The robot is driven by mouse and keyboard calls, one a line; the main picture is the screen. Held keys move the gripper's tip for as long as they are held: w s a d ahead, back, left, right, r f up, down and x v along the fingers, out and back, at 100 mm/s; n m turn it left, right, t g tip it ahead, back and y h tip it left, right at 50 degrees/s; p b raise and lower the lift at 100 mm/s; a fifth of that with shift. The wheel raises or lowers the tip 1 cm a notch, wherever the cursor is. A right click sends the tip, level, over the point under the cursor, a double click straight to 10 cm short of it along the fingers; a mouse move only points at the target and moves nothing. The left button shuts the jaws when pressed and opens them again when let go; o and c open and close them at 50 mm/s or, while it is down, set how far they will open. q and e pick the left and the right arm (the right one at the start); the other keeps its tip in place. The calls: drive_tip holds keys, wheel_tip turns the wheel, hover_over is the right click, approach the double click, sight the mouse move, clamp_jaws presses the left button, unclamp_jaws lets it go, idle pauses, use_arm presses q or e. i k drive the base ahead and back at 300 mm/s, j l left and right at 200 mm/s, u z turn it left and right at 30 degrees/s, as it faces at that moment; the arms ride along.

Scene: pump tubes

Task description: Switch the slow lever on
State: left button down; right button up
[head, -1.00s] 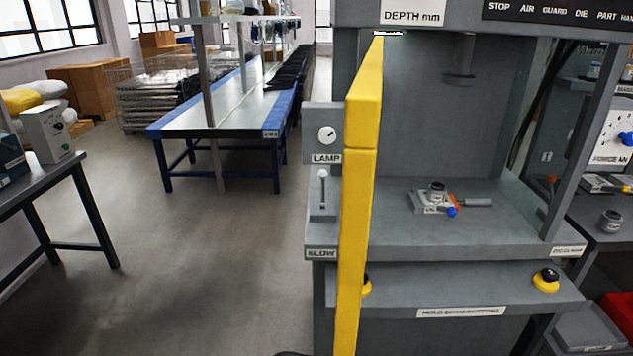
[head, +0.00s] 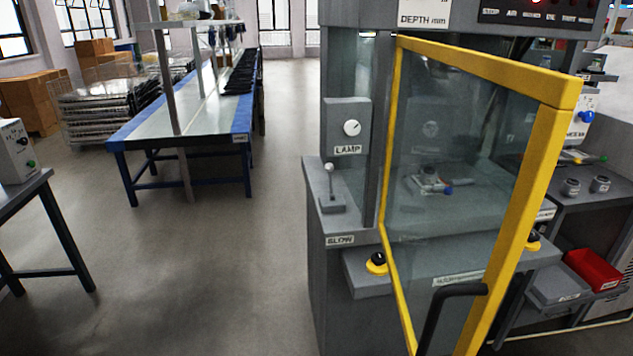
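The slow lever (head: 330,180) stands on the left ledge of the grey press (head: 335,285). It is a thin upright stick with a pale round knob on a small dark base. The label reading SLOW (head: 340,240) is on the ledge's front face below it. The lever appears roughly upright; I cannot tell from this whether it is on or off. Nothing covers it. Neither of my grippers is in the head view.
A yellow-framed clear door (head: 548,160) with a black handle (head: 440,310) swings out in front of the press. A lamp dial (head: 351,128) is above the lever. Black-and-yellow buttons (head: 376,262) sit lower on the front. The floor (head: 200,270) to the left is clear.

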sight(330, 167)
drive_tip(key=i+j+z, duration=0.15)
drive_tip(key=j, duration=0.2)
drive_tip(key=i+j+z, duration=0.15)
drive_tip(key=j, duration=0.25)
drive_tip(key=i+j+z, duration=0.2)
drive_tip(key=j, duration=0.2)
drive_tip(key=k, duration=0.1)
